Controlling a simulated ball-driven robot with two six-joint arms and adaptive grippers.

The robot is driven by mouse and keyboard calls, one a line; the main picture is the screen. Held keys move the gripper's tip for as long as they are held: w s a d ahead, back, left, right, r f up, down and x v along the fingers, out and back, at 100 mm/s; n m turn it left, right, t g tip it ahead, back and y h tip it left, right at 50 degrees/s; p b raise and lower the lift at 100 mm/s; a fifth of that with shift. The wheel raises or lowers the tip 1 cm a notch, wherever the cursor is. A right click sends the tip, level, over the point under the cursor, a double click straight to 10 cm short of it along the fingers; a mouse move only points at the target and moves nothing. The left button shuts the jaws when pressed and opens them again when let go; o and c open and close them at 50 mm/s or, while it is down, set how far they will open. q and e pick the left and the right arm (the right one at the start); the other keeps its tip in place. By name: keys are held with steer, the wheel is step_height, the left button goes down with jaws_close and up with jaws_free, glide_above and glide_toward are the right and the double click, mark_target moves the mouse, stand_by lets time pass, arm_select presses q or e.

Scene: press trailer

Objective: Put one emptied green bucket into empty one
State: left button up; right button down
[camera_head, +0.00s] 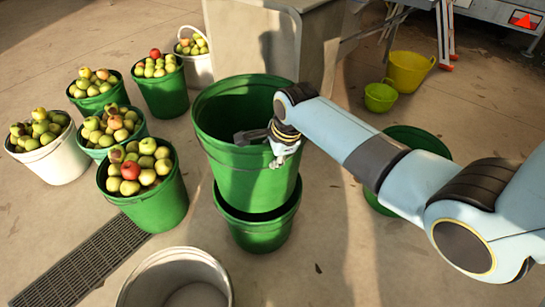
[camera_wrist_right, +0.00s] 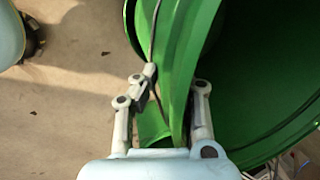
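A green bucket (camera_head: 245,178), empty inside as far as I see, stands upright with its lower end inside the mouth of a second green bucket (camera_head: 259,236). Much of the upper bucket stands out above the lower rim; how deep it sits is hidden. My right gripper (camera_head: 268,137) is at the upper bucket's right side. In the right wrist view, its fingers (camera_wrist_right: 173,88) lie on either side of the green wall and appear closed on it. The lower bucket's inside is mostly covered. My left gripper is not in view.
Several buckets full of apples, like the green one (camera_head: 158,204) and a white one (camera_head: 60,165), stand at left. An empty pale bucket (camera_head: 140,292) is at the front. Yellow (camera_head: 408,75) and light green (camera_head: 380,98) buckets stand back right. Another green bucket (camera_head: 425,141) is partly behind my arm.

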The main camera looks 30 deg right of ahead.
step_height(320, 180, down, 7)
steer(key=b, duration=0.7)
steer(key=shift+r, duration=0.1)
steer(key=shift+f, duration=0.35)
arm_select(q)
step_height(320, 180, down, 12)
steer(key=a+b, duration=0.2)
steer(key=b, duration=0.4)
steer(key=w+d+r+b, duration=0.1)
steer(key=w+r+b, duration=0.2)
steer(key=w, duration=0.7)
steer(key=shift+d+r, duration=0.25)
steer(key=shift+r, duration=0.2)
arm_select(e)
step_height(320, 180, down, 16)
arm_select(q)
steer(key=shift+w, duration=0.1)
arm_select(e)
steer(key=shift+w+r, duration=0.1)
steer(key=shift+r, duration=0.05)
